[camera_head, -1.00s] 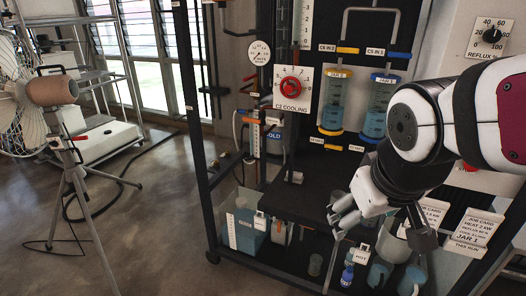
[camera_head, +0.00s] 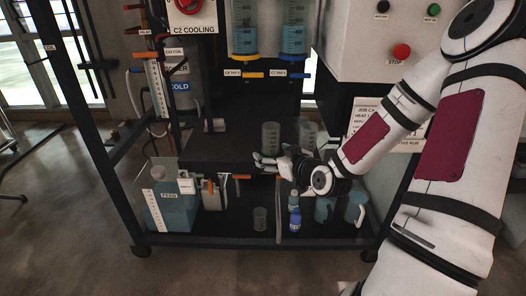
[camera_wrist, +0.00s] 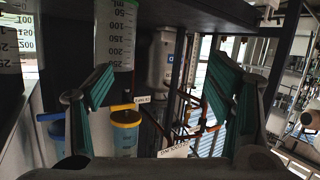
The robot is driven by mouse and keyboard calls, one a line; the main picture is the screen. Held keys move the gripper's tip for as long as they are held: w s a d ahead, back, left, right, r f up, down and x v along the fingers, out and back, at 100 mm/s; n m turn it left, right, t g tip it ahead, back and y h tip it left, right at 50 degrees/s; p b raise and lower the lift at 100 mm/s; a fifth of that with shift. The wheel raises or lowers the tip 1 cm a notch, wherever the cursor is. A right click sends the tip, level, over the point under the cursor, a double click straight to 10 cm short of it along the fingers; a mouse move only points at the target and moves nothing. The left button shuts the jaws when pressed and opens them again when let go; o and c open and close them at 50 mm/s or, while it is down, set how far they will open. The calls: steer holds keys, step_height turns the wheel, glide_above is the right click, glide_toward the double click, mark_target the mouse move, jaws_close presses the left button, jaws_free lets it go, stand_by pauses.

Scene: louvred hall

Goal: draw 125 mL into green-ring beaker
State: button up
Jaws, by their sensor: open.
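Two clear beakers, a left one (camera_head: 270,138) and a right one (camera_head: 307,134), stand on the black shelf in the head view. A smaller clear beaker (camera_head: 260,218) stands on the lower deck. Two jars with blue liquid hang above: one with a yellow ring (camera_head: 244,38) and one with a blue ring (camera_head: 293,38). My gripper (camera_head: 264,160) is at the shelf's front edge, just in front of the beakers.
A blue-capped bottle (camera_head: 294,214) and a blue-filled jug (camera_head: 355,208) stand on the lower deck. A feed tank (camera_head: 178,212) is at its left. A black frame post (camera_head: 85,130) rises at left. The wrist view shows a graduated clear vessel (camera_wrist: 122,45). Floor is clear at front left.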

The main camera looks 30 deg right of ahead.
mark_target(276, 133)
steer(key=d+m+t+h+b, duration=0.3)
steer(key=d, duration=0.2)
steer(key=x, duration=0.4)
steer(key=b+x, duration=0.1)
steer(key=x, duration=0.2)
steer(key=shift+d, duration=0.35)
steer(key=shift+a+r+b+x, duration=0.1)
steer(key=shift+b+x, duration=0.3)
steer(key=shift+x, duration=0.55)
steer(key=shift+a+r+b+x, duration=0.15)
steer(key=shift+b+x, duration=0.2)
steer(key=shift+x, duration=0.65)
steer(key=shift+a+r+b+x, duration=0.1)
steer(key=shift+b+x, duration=0.3)
steer(key=shift+x, duration=0.55)
steer(key=shift+w, duration=0.1)
steer(key=c, duration=1.3)
